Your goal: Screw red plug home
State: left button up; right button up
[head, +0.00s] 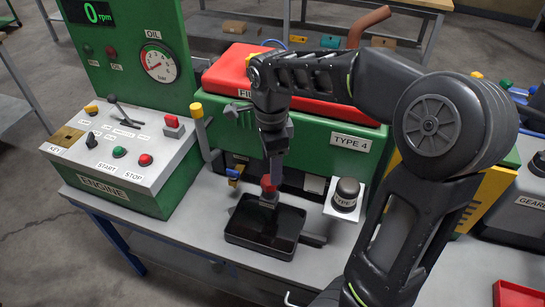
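The red plug (267,183) is small and sits low at the front of the green TYPE 4 engine block, above the black tray (249,232). A small grey piece shows just below the plug, over the tray. My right gripper (272,177) points down from above, its tips at the plug and seeming to touch it. I see the fingers nearly edge-on, so the gap between them is hidden, as is how deep the plug sits. My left gripper is not in view.
The engine control box (130,150) with buttons stands left, a yellow-tipped lever (198,122) beside it. The bench front (180,225) is mostly clear.

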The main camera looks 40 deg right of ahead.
aim_at(269, 186)
jog(key=shift+a+m, duration=0.15)
jog(key=shift+m, duration=0.25)
jog(key=shift+f, duration=3.9)
jog(key=shift+c, duration=0.6)
grip_shut()
